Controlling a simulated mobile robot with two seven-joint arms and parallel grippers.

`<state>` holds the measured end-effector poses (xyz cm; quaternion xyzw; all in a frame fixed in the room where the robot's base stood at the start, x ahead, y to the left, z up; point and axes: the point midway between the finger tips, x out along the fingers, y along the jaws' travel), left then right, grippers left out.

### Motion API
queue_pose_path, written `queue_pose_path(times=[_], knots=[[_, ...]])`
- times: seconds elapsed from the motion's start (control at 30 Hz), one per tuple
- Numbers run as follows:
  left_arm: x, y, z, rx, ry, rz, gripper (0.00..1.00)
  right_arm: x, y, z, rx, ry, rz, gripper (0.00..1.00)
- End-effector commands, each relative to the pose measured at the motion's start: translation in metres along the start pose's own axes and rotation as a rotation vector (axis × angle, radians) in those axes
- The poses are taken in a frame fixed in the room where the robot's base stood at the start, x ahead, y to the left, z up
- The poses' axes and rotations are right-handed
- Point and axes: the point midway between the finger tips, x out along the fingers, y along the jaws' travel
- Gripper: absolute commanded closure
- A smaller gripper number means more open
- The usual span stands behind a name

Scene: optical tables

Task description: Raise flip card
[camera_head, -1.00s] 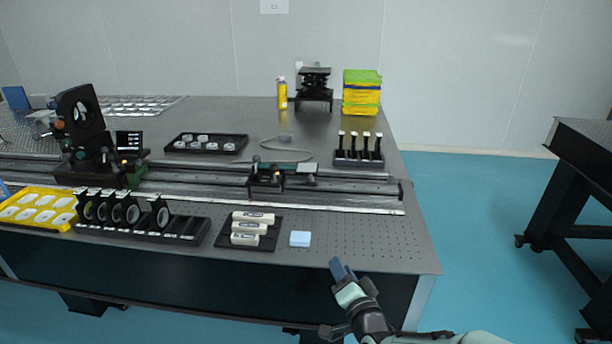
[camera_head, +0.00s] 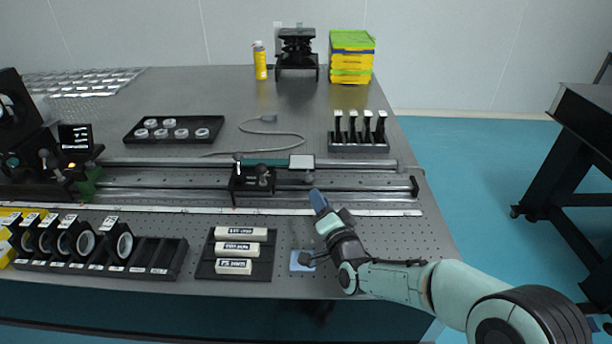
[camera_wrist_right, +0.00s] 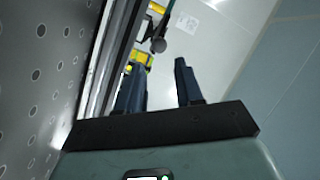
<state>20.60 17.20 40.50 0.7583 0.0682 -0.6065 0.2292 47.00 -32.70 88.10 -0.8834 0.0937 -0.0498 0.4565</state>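A small pale, flat card (camera_head: 301,161) sits on the rail assembly, at the right end of a teal bar (camera_head: 266,162). I take it to be the flip card; it appears to lie flat. My right gripper (camera_head: 319,199) is just in front of the rail, below and slightly right of the card, apart from it. In the right wrist view the two dark fingers (camera_wrist_right: 160,88) stand apart with nothing between them. A dark round knob (camera_wrist_right: 158,45) shows beyond the fingers. My left gripper is not in view.
A black carriage (camera_head: 252,178) stands on the rail left of my gripper. A tray of white labelled blocks (camera_head: 212,268) and a blue pad (camera_head: 299,262) lie in front. Black posts with white tops (camera_head: 358,145) stand behind. The perforated table right of my gripper is clear.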

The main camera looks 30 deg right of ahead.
Motion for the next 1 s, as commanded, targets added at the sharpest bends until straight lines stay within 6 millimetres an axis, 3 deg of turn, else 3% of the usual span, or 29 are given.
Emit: queue_pose_path(times=[0.3, 0.5, 0.97, 1.0], knots=[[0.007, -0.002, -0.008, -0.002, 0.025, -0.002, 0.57, 0.066, 0.001, 0.002, 0.000, -0.001, 0.000, 0.64], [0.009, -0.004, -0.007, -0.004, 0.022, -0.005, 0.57, 0.092, 0.001, 0.001, 0.001, -0.001, 0.001, 0.64], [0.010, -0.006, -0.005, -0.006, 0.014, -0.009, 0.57, 0.103, 0.000, 0.001, 0.001, -0.002, 0.001, 0.64], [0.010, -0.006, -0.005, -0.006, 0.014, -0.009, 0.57, 0.103, 0.000, 0.001, 0.001, -0.002, 0.001, 0.74]])
